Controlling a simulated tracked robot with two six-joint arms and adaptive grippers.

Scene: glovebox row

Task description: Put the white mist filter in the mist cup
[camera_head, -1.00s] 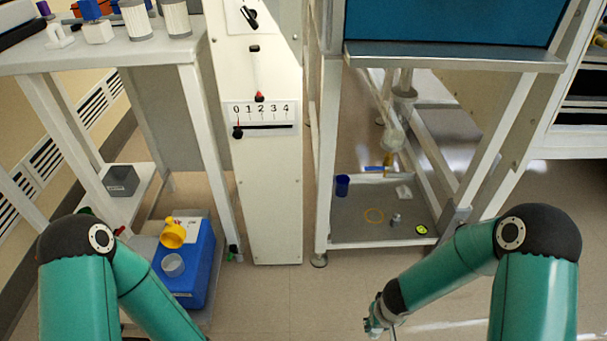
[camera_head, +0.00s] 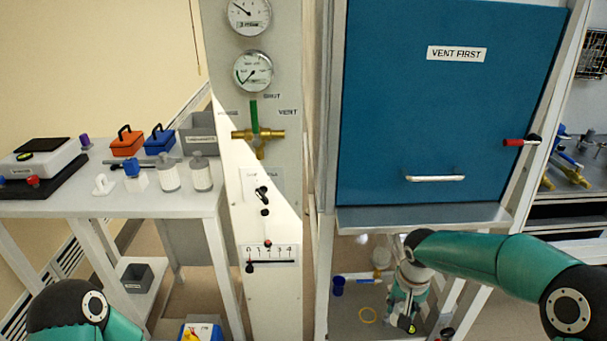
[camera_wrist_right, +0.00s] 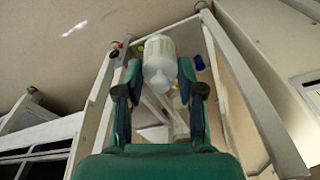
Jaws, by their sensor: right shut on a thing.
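My right gripper (camera_head: 404,308) points down under the blue glovebox front. In the right wrist view, its two fingers (camera_wrist_right: 160,80) are closed on a white, rounded, cylindrical thing, which looks like the white mist filter (camera_wrist_right: 160,58). In the head view the gripper and arm hide most of it. A pale cup-like part (camera_head: 381,258) hangs beneath the glovebox, just left of my right wrist. I cannot tell whether it is the mist cup. My left arm shows only at the lower left; its gripper is out of view.
White frame legs (camera_head: 322,280) stand close around my right arm. The gauge panel (camera_head: 270,215) stands left, with a bench (camera_head: 150,205) beyond it.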

